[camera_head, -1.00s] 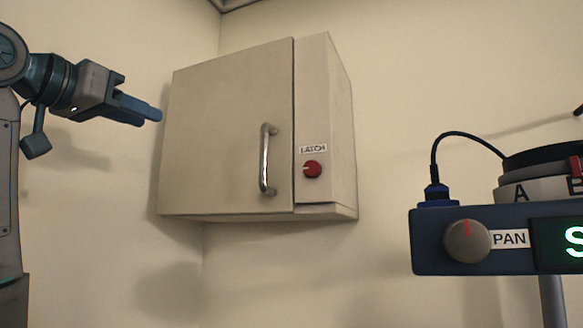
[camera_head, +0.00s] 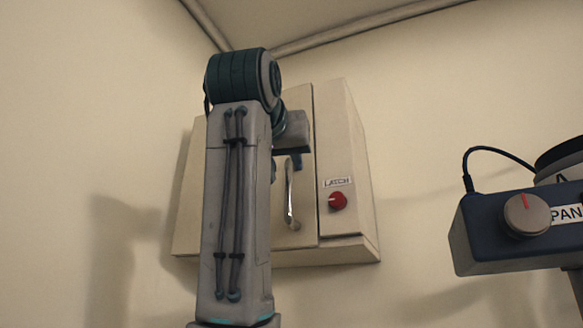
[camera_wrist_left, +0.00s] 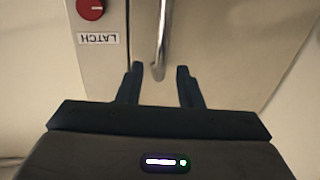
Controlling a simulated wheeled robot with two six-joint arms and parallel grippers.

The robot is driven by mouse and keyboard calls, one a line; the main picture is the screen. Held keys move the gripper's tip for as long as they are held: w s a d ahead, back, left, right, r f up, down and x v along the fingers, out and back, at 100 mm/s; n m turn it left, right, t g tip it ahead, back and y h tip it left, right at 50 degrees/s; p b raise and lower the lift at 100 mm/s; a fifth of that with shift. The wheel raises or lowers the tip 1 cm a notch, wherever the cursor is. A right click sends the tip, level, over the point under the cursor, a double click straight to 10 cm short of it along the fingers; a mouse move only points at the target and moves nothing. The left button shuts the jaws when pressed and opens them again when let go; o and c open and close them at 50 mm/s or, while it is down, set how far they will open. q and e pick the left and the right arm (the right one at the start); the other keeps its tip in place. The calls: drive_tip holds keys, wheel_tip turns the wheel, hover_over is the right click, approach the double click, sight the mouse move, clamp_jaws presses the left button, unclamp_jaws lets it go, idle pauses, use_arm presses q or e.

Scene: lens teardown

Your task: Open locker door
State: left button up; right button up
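The beige locker (camera_head: 348,160) hangs on the wall, its door (camera_head: 300,240) shut. A metal bar handle (camera_head: 290,192) stands upright on the door and also shows in the left wrist view (camera_wrist_left: 164,35). A red knob (camera_head: 338,201) labelled LATCH is on the panel right of the door; it shows upside down in the wrist view (camera_wrist_left: 90,9). My left gripper (camera_wrist_left: 160,72) is open, with one end of the handle between its fingers in the picture; contact cannot be told. In the head view my arm hides most of that gripper. My right gripper is not seen.
A blue box (camera_head: 500,235) with a PAN knob (camera_head: 527,214) and a cable stands at the right, apart from the locker. Bare wall lies left of the locker. The ceiling edge (camera_head: 350,30) runs above it.

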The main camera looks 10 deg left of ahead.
sight(288, 172)
use_arm(q)
drive_tip(key=shift+w+p, duration=0.8)
drive_tip(key=shift+w, duration=1.9)
drive_tip(key=shift+a, duration=0.1)
clamp_jaws()
